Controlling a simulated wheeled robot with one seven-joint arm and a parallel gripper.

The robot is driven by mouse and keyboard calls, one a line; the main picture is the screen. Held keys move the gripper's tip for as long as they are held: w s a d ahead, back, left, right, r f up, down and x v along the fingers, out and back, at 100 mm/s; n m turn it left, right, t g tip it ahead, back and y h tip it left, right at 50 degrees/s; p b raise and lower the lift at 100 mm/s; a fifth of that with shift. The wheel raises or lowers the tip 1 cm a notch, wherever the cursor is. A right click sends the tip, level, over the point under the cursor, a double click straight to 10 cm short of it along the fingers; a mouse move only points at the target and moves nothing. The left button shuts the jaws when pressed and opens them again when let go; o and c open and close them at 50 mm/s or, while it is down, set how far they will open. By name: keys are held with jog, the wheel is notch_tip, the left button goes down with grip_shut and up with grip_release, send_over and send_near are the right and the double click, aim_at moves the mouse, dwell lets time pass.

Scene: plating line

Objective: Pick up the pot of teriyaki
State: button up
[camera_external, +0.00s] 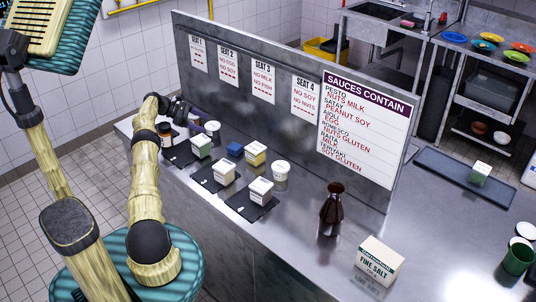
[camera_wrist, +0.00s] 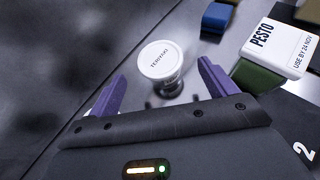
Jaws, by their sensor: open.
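The pot of teriyaki (camera_wrist: 163,58) has a round white lid reading TERIYAKI in the wrist view. It stands upright between and slightly ahead of the two purple fingers of my gripper (camera_wrist: 161,74). The fingers are open, with a gap on each side of the pot, and I see no contact. In the external view, my gripper (camera_external: 197,119) is low over the far left of the counter, and a small white-lidded pot (camera_external: 213,126) beside it appears to be the teriyaki. The pot's lower body is partly hidden in the wrist view.
A pesto tub (camera_wrist: 274,45) with a white lid and green body is close on the right in the wrist view. A blue block (camera_external: 235,149), other tubs and dark mats (camera_external: 181,155) line the counter. The upright steel panel (camera_external: 270,75) stands behind. A dark bottle (camera_external: 331,211) is farther right.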

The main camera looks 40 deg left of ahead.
aim_at(211, 125)
jog(key=shift+d, duration=0.1)
jog(key=shift+x, duration=0.95)
jog(key=p+x, duration=0.1)
jog(key=x, duration=0.4)
jog(key=shift+w+d, duration=0.2)
jog(key=shift+w, duration=0.05)
jog(key=c, duration=1)
